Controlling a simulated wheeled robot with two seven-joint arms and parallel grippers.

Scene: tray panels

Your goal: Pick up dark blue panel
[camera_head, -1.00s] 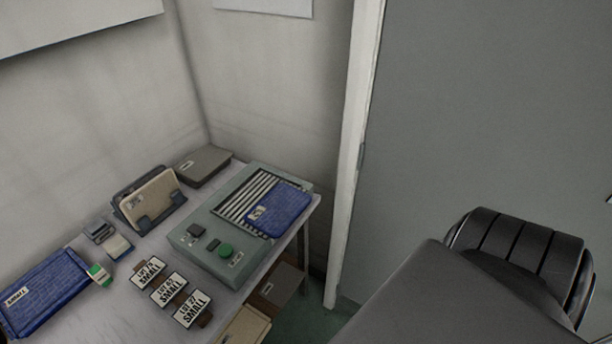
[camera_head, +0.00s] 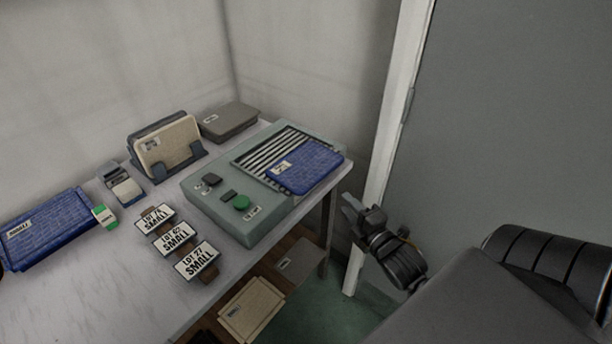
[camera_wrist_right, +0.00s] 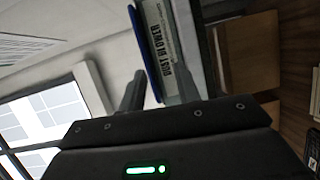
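A dark blue panel (camera_head: 305,166) lies flat on the slatted top of a grey-green machine (camera_head: 225,218), at its right end. In the right wrist view a blue edge (camera_wrist_right: 142,45) shows beyond the fingers, beside the machine's labelled front (camera_wrist_right: 165,45). Another dark blue panel (camera_head: 45,230) with a white label lies at the table's left. My right gripper (camera_head: 354,208) is to the right of and below the machine's panel, apart from it. In the wrist view its fingers (camera_wrist_right: 163,75) stand apart with nothing held.
The white table (camera_head: 130,285) also holds several lot tags (camera_head: 173,238), a rack with a beige panel (camera_head: 168,145), a grey box (camera_head: 229,121) and small boxes. Beige and grey panels (camera_head: 252,305) lie on a shelf below. A door frame (camera_head: 388,140) stands close right.

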